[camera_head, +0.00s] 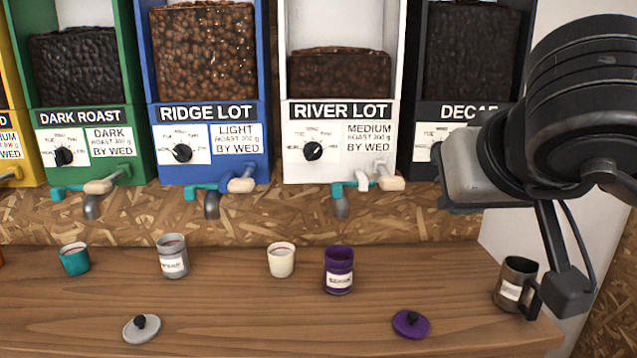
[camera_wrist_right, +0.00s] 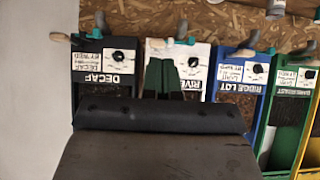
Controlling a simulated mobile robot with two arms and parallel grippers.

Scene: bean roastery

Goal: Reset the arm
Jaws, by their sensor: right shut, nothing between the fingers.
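My right arm comes in from the right in the head view, in front of the decaf dispenser (camera_head: 465,60) and above the right end of the counter. In the right wrist view, which is upside down, my right gripper (camera_wrist_right: 162,66) shows as two dark green fingers close together. They are shut and empty, in front of the River Lot dispenser (camera_wrist_right: 195,57). The fingertips cannot be made out clearly in the head view. My left gripper is not in view.
The wooden counter (camera_head: 240,310) holds a teal cup (camera_head: 74,259), a grey canister (camera_head: 172,257), a cream cup (camera_head: 281,260), a purple canister (camera_head: 339,271), a metal mug (camera_head: 514,284), a grey lid (camera_head: 141,328) and a purple lid (camera_head: 411,324). Dispensers line the wall behind.

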